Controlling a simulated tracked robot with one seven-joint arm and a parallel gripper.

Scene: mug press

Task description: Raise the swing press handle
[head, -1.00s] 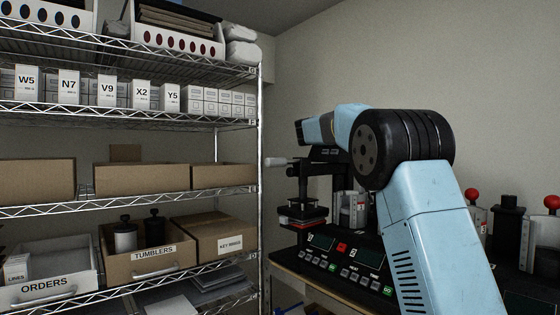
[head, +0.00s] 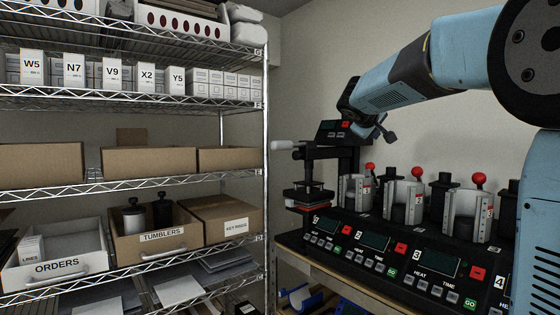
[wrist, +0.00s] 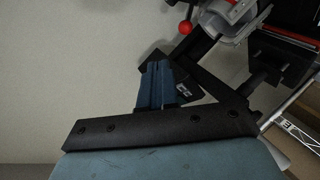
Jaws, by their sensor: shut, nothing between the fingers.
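The swing press stands at the left end of the bench in the head view, with its dark platen (head: 308,190) over a red layer. Its pale-tipped handle (head: 288,145) sticks out to the left, about level. My gripper (head: 386,132) is small and dark at the end of my blue arm, right of the swing press's display and above the mug presses. It is shut, empty and apart from the handle. In the wrist view, dark press parts with a red edge (wrist: 292,32) show at the upper right; I cannot tell whether the handle is there.
Several mug presses with red knobs (head: 479,178) stand in a row behind the control panels (head: 375,255). A wire shelf with boxes (head: 150,163) and bins fills the left, its post (head: 266,180) close to the handle. The wall behind is bare.

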